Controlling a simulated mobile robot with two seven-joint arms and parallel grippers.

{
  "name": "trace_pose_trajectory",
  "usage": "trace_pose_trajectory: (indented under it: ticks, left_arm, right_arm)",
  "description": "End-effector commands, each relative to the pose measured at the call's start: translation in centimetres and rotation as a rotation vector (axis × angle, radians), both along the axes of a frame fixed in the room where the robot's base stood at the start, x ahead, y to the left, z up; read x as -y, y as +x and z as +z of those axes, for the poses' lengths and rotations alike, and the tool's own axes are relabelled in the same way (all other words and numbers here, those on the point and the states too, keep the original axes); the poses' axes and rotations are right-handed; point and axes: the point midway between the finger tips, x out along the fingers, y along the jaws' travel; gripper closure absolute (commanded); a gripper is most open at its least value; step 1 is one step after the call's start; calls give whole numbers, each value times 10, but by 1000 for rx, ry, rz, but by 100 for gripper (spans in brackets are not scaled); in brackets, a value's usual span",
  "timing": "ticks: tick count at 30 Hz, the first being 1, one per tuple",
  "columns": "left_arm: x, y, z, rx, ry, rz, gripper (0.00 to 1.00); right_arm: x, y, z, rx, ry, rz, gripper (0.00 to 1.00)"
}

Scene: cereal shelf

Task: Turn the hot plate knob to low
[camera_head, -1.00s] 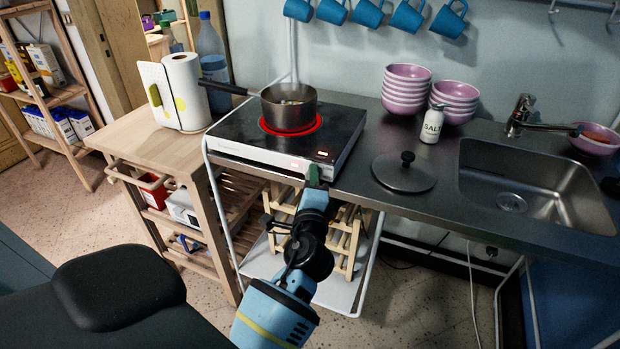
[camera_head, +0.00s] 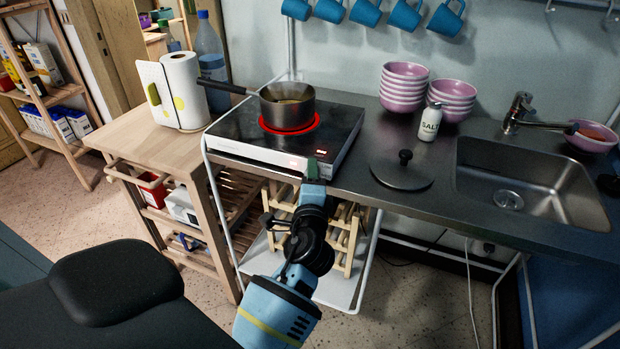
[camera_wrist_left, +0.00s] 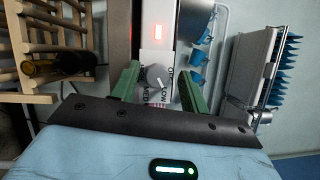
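The hot plate (camera_head: 235,147) stands on the counter with a glowing red ring under a dark pot (camera_head: 287,105). I cannot tell surely which label the knob points at. My left gripper (camera_head: 312,170) is at the front right of the hot plate. In the left wrist view its green fingers (camera_wrist_left: 159,72) are apart, one on each side of the knob, with gaps visible. The knob is hidden in the head view. My right gripper is out of view.
The pot's handle (camera_head: 222,87) points left, toward a paper towel roll (camera_head: 185,90). A lid (camera_head: 402,172), a salt shaker (camera_head: 430,122), stacked bowls (camera_head: 404,88) and a sink (camera_head: 530,190) are to the right. A wooden rack (camera_head: 350,240) stands below the counter.

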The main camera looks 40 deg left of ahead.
Motion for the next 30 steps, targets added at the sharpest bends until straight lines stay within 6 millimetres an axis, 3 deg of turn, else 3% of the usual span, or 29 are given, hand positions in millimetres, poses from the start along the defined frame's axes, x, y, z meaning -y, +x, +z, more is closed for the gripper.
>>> trace_pose_trajectory:
  ticks: [17,22,30]
  left_arm:
    - [-1,-1,-8,-23,36,3,53]
    - [-2,-1,-13,-71,225,4,53]
    - [-4,-1,-10,-175,679,5,53]
  right_arm:
    - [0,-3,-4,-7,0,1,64]
    - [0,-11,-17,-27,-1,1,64]
    - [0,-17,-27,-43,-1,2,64]
